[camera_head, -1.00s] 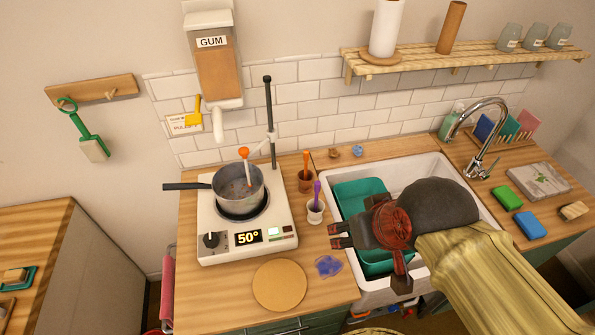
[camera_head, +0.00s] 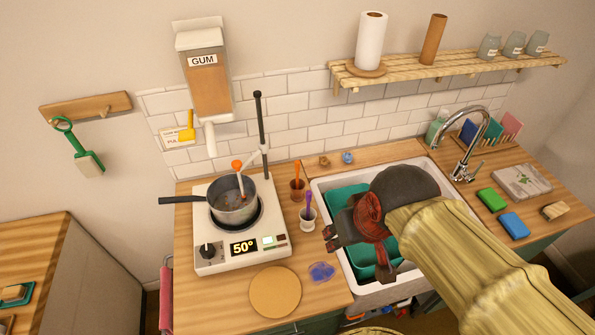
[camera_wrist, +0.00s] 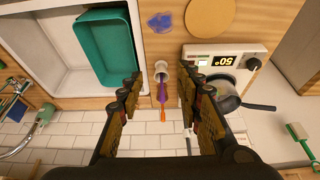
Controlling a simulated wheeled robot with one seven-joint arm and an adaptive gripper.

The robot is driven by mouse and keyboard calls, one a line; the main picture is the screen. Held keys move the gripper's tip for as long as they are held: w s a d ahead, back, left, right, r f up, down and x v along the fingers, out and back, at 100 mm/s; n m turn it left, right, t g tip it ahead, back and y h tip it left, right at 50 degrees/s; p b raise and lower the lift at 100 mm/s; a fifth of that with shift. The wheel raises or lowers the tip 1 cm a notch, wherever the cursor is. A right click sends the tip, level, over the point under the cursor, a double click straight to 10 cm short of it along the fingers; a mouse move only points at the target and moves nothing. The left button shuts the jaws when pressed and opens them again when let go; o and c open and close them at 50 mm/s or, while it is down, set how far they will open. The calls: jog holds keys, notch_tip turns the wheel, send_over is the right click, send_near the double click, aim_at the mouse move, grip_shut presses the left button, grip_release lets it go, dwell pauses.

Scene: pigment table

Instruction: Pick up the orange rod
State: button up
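The orange rod (camera_head: 297,170) stands upright in a small brown cup (camera_head: 298,190) on the wooden counter, between the hot plate and the sink. In the wrist view the orange rod (camera_wrist: 163,115) shows just beyond a purple rod (camera_wrist: 162,92), which stands in a white cup (camera_wrist: 160,68). The brown cup is mostly hidden there.
The purple rod (camera_head: 308,205) and its white cup (camera_head: 307,222) stand close in front of the orange rod. A hot plate (camera_head: 215,255) with a pot (camera_head: 233,208) and stand is to the left. A teal basin (camera_head: 345,198) sits in the sink (camera_head: 400,172).

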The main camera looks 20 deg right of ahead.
jog(key=w+r+g+p, duration=0.3)
jog(key=w+p, duration=0.4)
jog(key=m+g+p, duration=0.2)
jog(key=p, duration=1.2)
send_over(297, 161)
jog(key=f, duration=1)
jog(key=shift+w+a+f, duration=0.1)
jog(key=shift+w+a, duration=0.15)
jog(key=shift+s+f+t+p, duration=0.15)
jog(key=shift+f+t+p, duration=0.15)
jog(key=shift+f+p, duration=0.1)
jog(key=shift+f, duration=0.9)
jog(key=f, duration=0.1)
jog(key=f+p, duration=0.2)
jog(key=f, duration=0.1)
jog(key=shift+s+d, duration=0.15)
jog(key=shift+d, duration=0.15)
jog(key=shift+f, duration=0.5)
